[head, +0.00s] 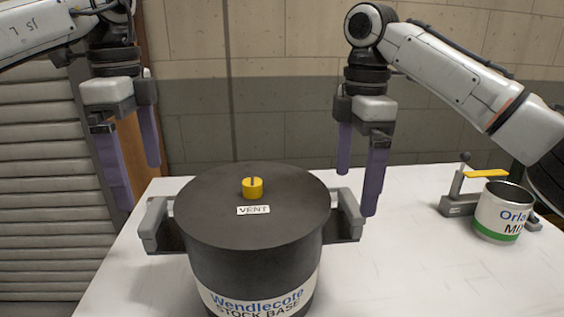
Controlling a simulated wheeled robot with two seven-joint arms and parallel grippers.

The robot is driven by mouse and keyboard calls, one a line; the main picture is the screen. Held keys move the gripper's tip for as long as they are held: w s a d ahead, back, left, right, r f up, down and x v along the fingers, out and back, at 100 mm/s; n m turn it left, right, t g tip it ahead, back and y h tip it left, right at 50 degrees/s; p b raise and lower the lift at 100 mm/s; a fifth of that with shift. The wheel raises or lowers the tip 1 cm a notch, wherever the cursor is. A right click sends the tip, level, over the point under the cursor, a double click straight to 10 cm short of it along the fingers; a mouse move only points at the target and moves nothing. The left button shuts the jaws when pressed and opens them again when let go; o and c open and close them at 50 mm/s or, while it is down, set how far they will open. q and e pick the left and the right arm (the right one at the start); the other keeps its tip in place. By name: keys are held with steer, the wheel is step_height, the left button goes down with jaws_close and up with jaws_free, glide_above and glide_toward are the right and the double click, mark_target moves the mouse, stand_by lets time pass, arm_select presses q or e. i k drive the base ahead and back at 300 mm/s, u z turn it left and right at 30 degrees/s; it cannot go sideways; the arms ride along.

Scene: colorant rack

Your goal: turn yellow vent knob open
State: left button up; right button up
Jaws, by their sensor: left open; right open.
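The yellow vent knob (252,188) sits on the dark round lid (210,205) of a large black pot (215,262). A small white VENT label (253,210) lies in front of it. A dark mark runs along the knob's top; whether the vent is open I cannot tell. My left gripper (138,185) is open and empty, to the left of the pot and above its left handle. My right gripper (356,192) is open and empty, to the right of the knob, near and above the pot's right handle. Neither gripper touches the knob.
Grey handles (156,224) (349,213) stick out on both sides of the pot. A grey metal can (497,212) with a green band and a clamp-like device with a yellow lever (486,174) stand at the right. The white table (415,265) is clear between them and the pot.

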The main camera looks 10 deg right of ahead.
mark_target(252, 186)
steer(key=k, duration=1.45)
